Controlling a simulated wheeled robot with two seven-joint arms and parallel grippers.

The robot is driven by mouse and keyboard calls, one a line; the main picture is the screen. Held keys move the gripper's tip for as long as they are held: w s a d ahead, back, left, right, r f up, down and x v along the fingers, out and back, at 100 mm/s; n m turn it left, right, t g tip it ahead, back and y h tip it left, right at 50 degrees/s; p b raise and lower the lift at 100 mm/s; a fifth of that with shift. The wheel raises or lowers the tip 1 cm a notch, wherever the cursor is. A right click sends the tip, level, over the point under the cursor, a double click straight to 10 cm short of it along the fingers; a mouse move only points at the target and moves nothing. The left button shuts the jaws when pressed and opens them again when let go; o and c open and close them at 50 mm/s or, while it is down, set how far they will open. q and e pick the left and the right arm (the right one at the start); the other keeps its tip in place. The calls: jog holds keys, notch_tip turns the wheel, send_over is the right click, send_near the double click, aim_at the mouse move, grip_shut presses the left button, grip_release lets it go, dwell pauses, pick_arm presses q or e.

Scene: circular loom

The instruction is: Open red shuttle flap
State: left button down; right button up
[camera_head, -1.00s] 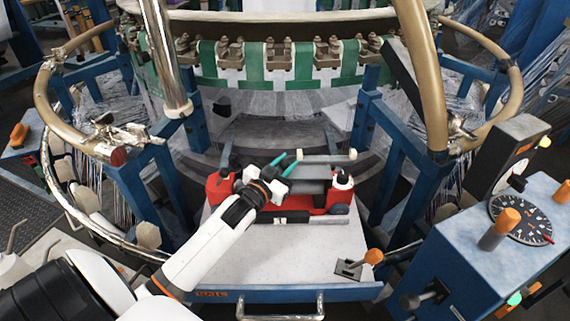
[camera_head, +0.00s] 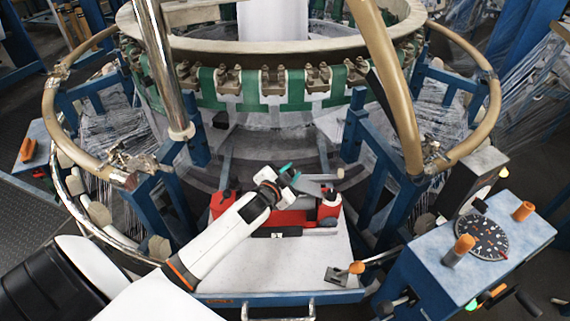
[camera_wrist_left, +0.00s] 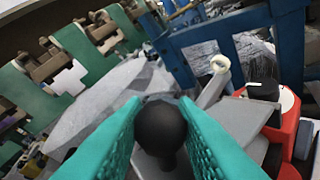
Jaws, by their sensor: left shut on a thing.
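The red shuttle (camera_head: 290,218) lies on the pale tabletop (camera_head: 285,265) in front of the loom; part of it also shows at the right of the left wrist view (camera_wrist_left: 297,148). A grey flat piece (camera_head: 310,188), perhaps the flap, shows over the shuttle's back side, near a rod with a cream roller (camera_head: 340,173). My left gripper (camera_head: 289,172) reaches over the shuttle's back middle. Its green fingers are shut on a round black knob (camera_wrist_left: 160,127). The arm and hand hide part of the shuttle, and I cannot tell how far the flap is raised.
The loom's ring with green straps (camera_head: 265,85) stands behind. Blue posts (camera_head: 372,150) and tan curved tubes (camera_head: 395,90) flank the table. A control box with a dial (camera_head: 482,238) is at the right. An orange-knobbed lever (camera_head: 356,268) sits at the table's front right.

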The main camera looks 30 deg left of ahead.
pick_arm(q)
jog(key=shift+w+d+r+m+g+p, duration=0.45)
jog(key=shift+r+p, duration=0.2)
jog(key=shift+p, duration=0.55)
pick_arm(e)
jog(key=shift+r, duration=1.7)
pick_arm(q)
jog(key=c, duration=1.2)
grip_release()
jog(key=shift+d, duration=0.1)
jog(key=shift+o, duration=0.2)
jog(key=shift+s, duration=0.15)
jog(key=b+v, duration=0.1)
jog(key=v, duration=1)
jog(key=shift+s+d, duration=0.2)
jog(key=shift+s, duration=0.2)
pick_arm(e)
jog(key=shift+f, duration=0.6)
pick_arm(q)
jog(key=shift+r, duration=0.1)
